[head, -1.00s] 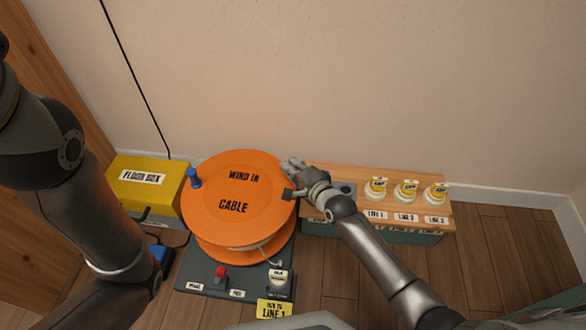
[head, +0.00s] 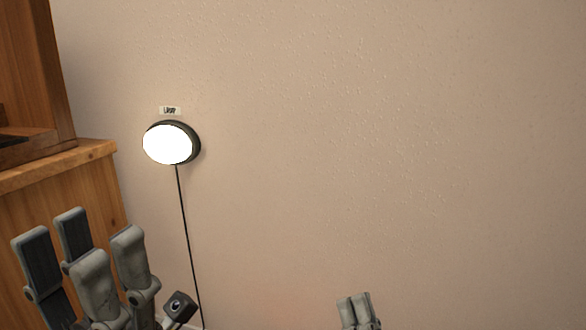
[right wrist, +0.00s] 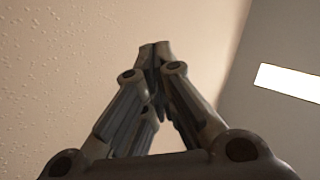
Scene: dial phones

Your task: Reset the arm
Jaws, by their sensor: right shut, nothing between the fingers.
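My left gripper (head: 80,237) is at the lower left of the head view, fingers pointing up. Its finger pairs stand apart with nothing between them. My right gripper (head: 358,298) shows only its fingertips at the bottom edge of the head view, right of the middle. In the right wrist view its fingers (right wrist: 155,48) come together at the tips and hold nothing. Most of the right arm is outside the head view.
A lit round lamp (head: 168,145) with a small label (head: 170,111) is on the beige wall (head: 400,140). A black cable (head: 184,220) runs down from it. Wooden furniture (head: 60,168) stands at the left. The wall area at right is bare.

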